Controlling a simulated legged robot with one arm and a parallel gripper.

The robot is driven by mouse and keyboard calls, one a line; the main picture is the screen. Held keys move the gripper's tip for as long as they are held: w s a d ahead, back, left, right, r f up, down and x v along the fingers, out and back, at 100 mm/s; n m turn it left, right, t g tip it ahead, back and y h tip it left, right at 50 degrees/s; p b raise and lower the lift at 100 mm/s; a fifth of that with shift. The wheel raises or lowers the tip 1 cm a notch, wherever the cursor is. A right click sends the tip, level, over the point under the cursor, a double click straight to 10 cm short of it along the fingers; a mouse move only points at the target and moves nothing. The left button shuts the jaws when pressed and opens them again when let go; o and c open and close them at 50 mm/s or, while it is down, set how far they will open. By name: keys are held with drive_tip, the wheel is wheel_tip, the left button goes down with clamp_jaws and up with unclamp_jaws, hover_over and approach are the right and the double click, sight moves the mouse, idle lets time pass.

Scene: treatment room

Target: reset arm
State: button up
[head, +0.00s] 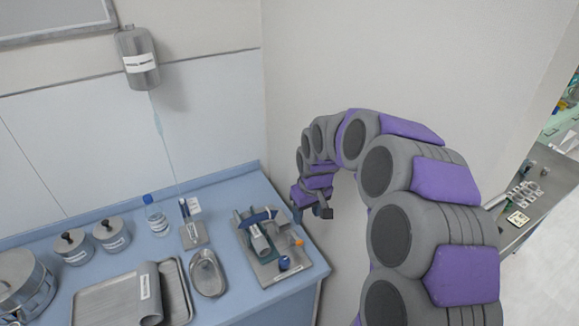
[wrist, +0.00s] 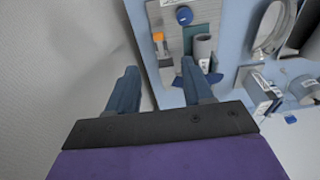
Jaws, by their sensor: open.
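My arm, grey with purple pads, arches from the lower right of the head view. Its end, my gripper (head: 310,205), hangs in the air beside the right end of the blue counter. In the wrist view my gripper (wrist: 160,85) shows two dark blue fingers spread apart. Nothing is between them. The right finger overlaps the view of the counter's edge; the left one has the pale wall behind it.
The blue counter (head: 230,306) carries a grey tray (head: 300,265) with a cylinder and blue and orange parts, a metal dish (head: 208,273), a bottle (head: 156,216) and lidded canisters (head: 111,234). A wall dispenser (head: 137,58) hangs above. A wall stands behind my arm.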

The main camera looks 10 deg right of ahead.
drive_tip(key=s+r+m+g, duration=0.1)
drive_tip(key=s+r, duration=0.1)
drive_tip(key=s, duration=1.7)
drive_tip(key=s+a+r+m+g+b, duration=0.1)
drive_tip(key=s+r+m+g, duration=0.1)
drive_tip(key=s, duration=1.6)
drive_tip(key=shift+s+r+m+h, duration=0.3)
drive_tip(key=shift+s, duration=0.05)
